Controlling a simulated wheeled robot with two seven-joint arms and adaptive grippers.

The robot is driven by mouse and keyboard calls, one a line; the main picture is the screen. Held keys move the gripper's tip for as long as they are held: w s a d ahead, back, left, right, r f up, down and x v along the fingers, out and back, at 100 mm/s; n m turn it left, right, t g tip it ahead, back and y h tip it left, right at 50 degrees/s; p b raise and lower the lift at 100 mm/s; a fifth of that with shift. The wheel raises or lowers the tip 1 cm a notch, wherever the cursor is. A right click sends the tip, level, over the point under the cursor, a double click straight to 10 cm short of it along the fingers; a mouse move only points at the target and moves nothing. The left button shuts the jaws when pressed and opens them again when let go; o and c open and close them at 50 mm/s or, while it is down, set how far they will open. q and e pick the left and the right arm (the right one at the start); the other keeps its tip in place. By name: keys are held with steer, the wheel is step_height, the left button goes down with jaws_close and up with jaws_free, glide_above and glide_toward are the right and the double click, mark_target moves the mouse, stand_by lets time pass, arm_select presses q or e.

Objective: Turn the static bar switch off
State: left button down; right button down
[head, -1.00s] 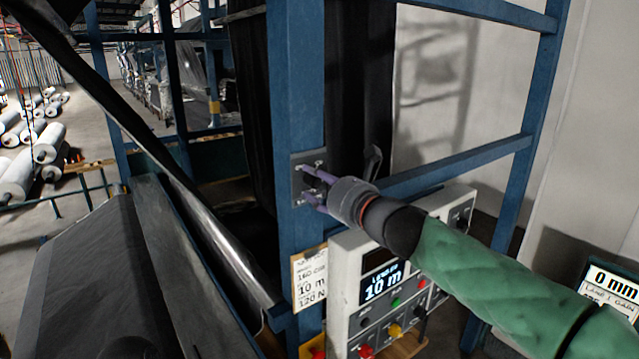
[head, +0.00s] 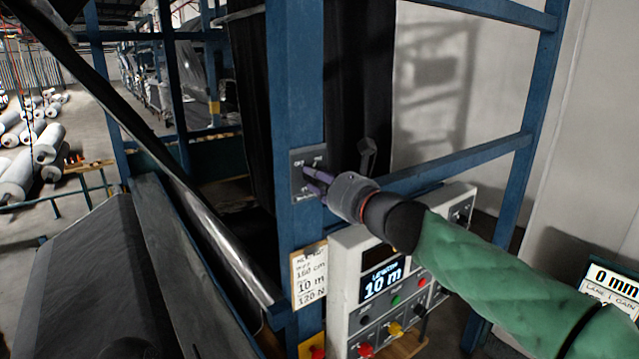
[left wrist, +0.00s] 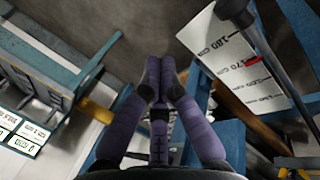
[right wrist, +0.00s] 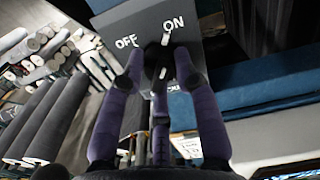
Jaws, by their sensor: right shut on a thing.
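The static bar switch is a grey plate (head: 298,158) on the blue post in the head view. In the right wrist view its plate (right wrist: 140,22) reads OFF at left and ON at right. Its dark knob (right wrist: 157,57) has a white mark pointing up, just below ON. My right gripper (head: 310,180) is at the plate, its purple fingers closed around the knob; the fingers (right wrist: 157,72) partly hide it. My left gripper (left wrist: 159,75) shows only in the left wrist view, fingertips together with nothing seen between them.
A white control box (head: 375,262) with a "10 m" display and coloured buttons stands below my right arm. A paper card (head: 309,276) hangs on the post. A dark roll (head: 80,290) lies at lower left. A scale board (left wrist: 245,62) is near my left gripper.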

steer(key=n+b, duration=0.1)
steer(key=n, duration=0.3)
steer(key=shift+f+n+b, duration=0.1)
steer(key=shift+n+b, duration=0.2)
steer(key=shift+b, duration=0.1)
steer(key=n+b, duration=0.1)
steer(key=n, duration=0.2)
steer(key=shift+n, duration=0.3)
steer(key=n+b, duration=0.2)
steer(key=n, duration=0.2)
steer(key=shift+n+b, duration=0.75)
steer(key=shift+n, duration=0.85)
steer(key=c, duration=0.9)
jaws_free()
steer(key=v, duration=1.2)
